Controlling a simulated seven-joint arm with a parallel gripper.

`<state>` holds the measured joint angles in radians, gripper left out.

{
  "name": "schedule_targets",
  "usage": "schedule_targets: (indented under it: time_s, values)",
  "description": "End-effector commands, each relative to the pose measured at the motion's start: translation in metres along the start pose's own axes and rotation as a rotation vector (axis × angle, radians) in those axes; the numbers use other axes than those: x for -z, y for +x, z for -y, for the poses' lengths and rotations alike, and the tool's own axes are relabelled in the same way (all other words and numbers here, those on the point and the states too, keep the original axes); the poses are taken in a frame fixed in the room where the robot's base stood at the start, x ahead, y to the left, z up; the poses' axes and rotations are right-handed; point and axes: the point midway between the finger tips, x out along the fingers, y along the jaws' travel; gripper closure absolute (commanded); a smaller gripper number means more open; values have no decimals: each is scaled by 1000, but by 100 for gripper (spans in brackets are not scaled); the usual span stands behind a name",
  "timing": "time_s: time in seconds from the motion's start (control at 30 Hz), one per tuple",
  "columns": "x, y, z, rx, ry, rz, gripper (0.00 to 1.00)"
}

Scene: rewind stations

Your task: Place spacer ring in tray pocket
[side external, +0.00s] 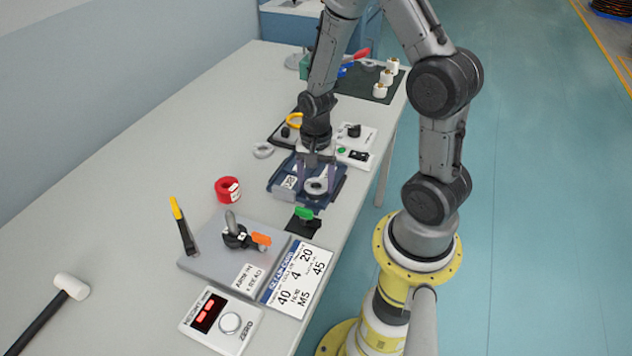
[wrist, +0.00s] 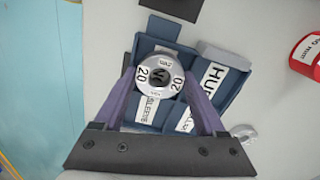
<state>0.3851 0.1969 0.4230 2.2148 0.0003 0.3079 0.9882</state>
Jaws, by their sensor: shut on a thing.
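The spacer ring (wrist: 145,88) is a pale grey disc marked 20, with a dark centre hole. My gripper (wrist: 160,76) is shut on it, one purple finger at each side. The ring also shows in the side view (side external: 316,189), between the fingers of my gripper (side external: 317,184). The tray (wrist: 243,92) is dark blue with several pockets and lies below the ring; it also shows in the side view (side external: 277,184). Pocket labels are partly readable, one as SLEEVE. The ring and fingers hide part of the tray. I cannot tell whether the ring touches it.
A grey ring (side external: 263,150) lies left of the tray. A red labelled roll (side external: 228,189), a grey plate (side external: 205,248) with a clamp, and a readout box (side external: 222,318) stand nearer the camera. Small control boxes (side external: 357,135) are behind the tray. The table's left side is mostly clear.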

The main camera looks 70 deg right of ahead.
Motion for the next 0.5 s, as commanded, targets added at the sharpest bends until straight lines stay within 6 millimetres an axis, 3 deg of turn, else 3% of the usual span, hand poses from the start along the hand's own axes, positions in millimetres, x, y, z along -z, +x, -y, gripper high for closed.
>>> schedule_targets:
  time_s: [0.5]
  values:
    - [0, 11, -1, -3, 0, 2, 88]
